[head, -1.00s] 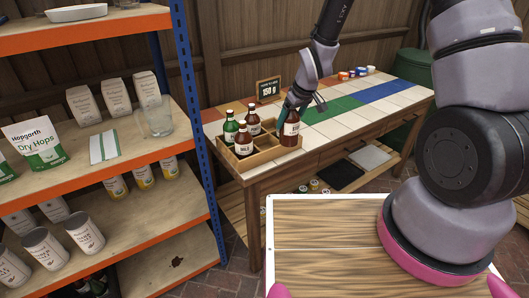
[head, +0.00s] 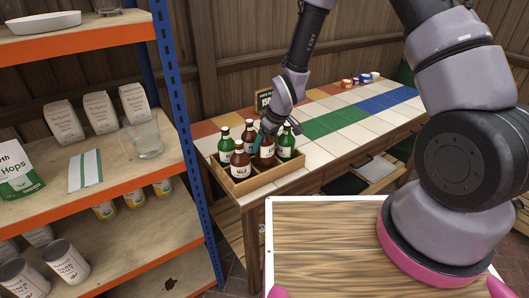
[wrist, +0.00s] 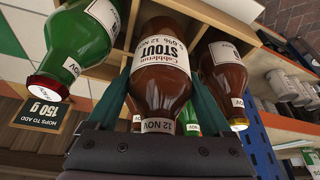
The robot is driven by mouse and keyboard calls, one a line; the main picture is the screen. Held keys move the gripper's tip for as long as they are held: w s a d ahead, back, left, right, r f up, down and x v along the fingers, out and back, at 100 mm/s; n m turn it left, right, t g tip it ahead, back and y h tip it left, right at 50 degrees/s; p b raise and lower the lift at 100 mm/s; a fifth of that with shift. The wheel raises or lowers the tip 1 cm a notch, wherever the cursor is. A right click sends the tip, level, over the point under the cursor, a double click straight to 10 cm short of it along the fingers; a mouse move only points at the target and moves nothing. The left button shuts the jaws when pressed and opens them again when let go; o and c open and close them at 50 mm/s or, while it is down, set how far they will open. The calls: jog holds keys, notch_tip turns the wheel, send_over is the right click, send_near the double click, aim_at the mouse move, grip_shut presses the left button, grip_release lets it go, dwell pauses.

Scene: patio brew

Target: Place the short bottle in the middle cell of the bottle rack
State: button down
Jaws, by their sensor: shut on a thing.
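My gripper (head: 262,136) is shut on a brown bottle (head: 267,151) with a white label, upright at the middle of the wooden bottle rack (head: 262,181). In the wrist view the held bottle (wrist: 163,70) is labelled Stout, with dark teal fingers on both sides of it. Rack dividers (wrist: 124,38) show around its base; I cannot tell whether it rests on the rack floor. A green bottle (head: 286,142) stands on its right, and another brown bottle (head: 240,166) on its left.
The rack sits on the near left end of a tiled table (head: 335,130). A small dark sign (head: 264,101) stands behind the rack. Small cups (head: 360,79) stand at the table's far end. A shelf unit (head: 160,60) stands close on the left. The tiles right of the rack are clear.

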aim_at(264, 151)
jog(key=shift+f, duration=1.85)
jog(key=shift+f, duration=0.15)
grip_release()
